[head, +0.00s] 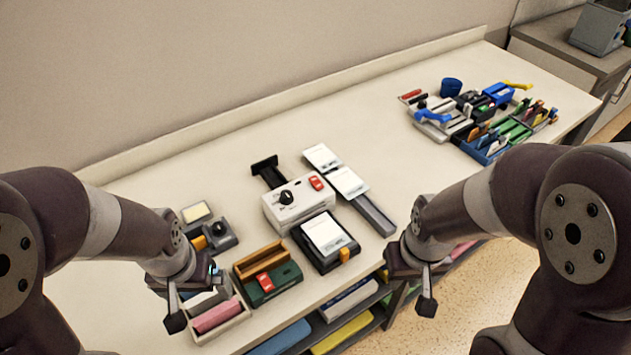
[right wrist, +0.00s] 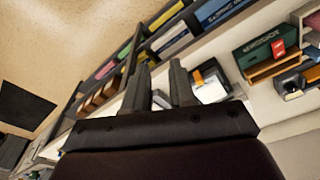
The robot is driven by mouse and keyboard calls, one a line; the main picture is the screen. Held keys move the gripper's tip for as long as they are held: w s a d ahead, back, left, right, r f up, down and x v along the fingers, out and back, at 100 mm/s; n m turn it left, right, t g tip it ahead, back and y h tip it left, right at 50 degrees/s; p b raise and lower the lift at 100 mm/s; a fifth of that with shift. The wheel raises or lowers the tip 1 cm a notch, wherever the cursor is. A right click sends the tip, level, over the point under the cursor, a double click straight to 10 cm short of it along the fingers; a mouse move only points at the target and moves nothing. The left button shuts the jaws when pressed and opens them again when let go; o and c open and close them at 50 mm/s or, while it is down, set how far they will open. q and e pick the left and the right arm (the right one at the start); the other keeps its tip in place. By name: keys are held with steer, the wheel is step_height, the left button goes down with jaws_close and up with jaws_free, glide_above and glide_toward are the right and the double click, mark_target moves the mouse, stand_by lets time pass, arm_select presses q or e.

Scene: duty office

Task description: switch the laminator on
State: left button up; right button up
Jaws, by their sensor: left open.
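A white machine (head: 285,209) with a black knob (head: 286,197) and a red switch (head: 316,183) on top stands mid-table in the head view; it looks like the laminator. A green unit (head: 276,288) with a wooden tray and its own red switch (head: 264,282) stands in front of it; its green face shows in the right wrist view (right wrist: 262,48). I cannot read either switch's position. My left gripper (head: 194,297) is open and empty, left of the green unit. My right gripper (head: 430,288) is off the table's front edge, fingers apart and empty in the right wrist view (right wrist: 161,78).
A black device with a white top (head: 325,234) stands right of the green unit. A tray with a pink block (head: 217,316) sits near my left gripper. Office items crowd the far right; the table between is clear.

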jaws_close()
stand_by(1.4)
